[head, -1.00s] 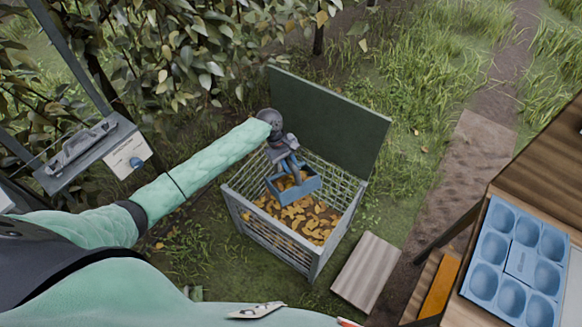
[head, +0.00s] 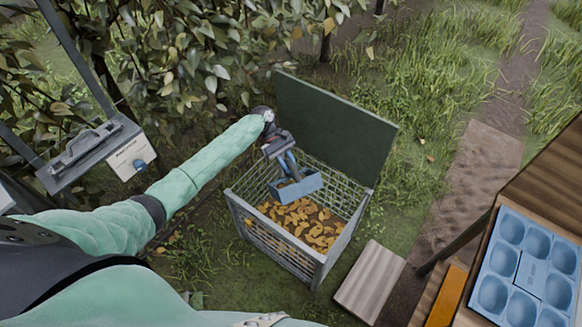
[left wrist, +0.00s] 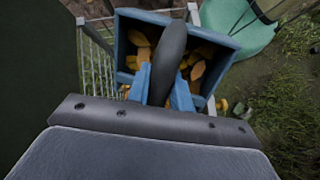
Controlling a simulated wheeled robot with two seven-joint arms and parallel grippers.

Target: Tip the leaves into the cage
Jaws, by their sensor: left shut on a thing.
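The cage (head: 317,264) is a grey wire-mesh bin with its dark green lid (head: 335,125) standing open at the back. Orange-yellow leaves (head: 301,222) cover its floor. My left gripper (head: 291,172) is over the cage, shut on the dark handle of a blue box (head: 299,187). The box is tilted in the cage's opening; whether it touches the mesh is unclear. The left wrist view shows the box (left wrist: 124,35) with the handle (left wrist: 171,50) between the blue fingers and some leaves (left wrist: 142,55) inside. My right gripper is out of view.
A leafy tree (head: 190,50) stands behind my left arm. A wooden board (head: 369,281) lies right of the cage. A wooden table with a light-blue moulded tray (head: 520,268) is at the right. Grass surrounds the cage.

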